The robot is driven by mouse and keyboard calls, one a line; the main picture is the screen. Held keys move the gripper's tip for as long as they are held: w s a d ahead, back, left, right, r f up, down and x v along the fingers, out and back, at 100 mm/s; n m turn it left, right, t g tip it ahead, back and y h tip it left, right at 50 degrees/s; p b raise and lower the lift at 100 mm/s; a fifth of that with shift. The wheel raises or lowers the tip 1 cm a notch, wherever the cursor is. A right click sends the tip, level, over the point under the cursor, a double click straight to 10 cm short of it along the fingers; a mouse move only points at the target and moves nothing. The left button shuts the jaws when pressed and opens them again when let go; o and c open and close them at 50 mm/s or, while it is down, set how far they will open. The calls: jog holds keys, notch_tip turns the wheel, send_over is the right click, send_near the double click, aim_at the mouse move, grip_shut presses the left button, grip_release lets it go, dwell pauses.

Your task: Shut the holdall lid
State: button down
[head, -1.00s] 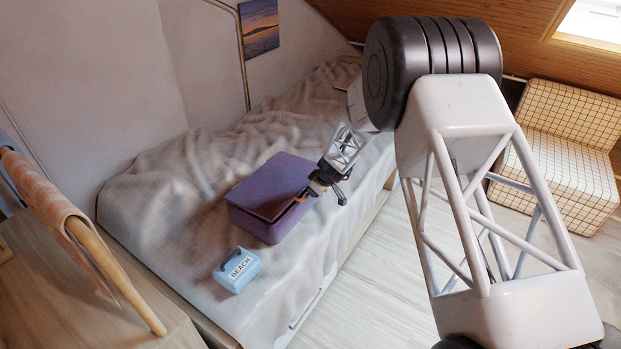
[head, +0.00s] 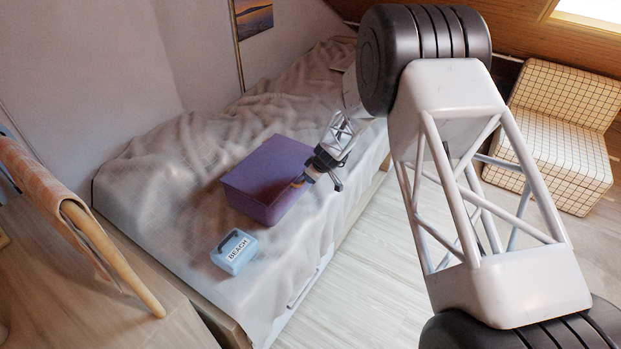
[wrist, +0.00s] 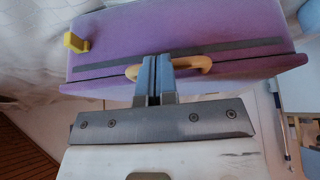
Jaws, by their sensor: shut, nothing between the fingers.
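The purple holdall (head: 268,174) lies on the bed, and its lid looks down, lying flat over the body in the head view. In the wrist view the holdall (wrist: 200,35) shows a dark seam line, a dark strip, a tan handle (wrist: 192,64) and a yellow tab (wrist: 75,42). My gripper (head: 302,182) is at the holdall's right front side. In the wrist view my gripper (wrist: 154,98) is shut, with its blue fingers together in front of the handle. I cannot tell whether the fingertips touch the holdall.
The rumpled bed cover (head: 150,190) is clear to the left. A wooden rail with a cloth (head: 75,215) is at the left, and a checked chair (head: 555,140) at the right.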

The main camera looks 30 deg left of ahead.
jog(key=d+r, duration=0.8)
jog(key=d, duration=0.1)
jog(key=shift+d+r, duration=0.15)
jog(key=shift+d, duration=0.1)
dwell(0.3)
dwell(0.5)
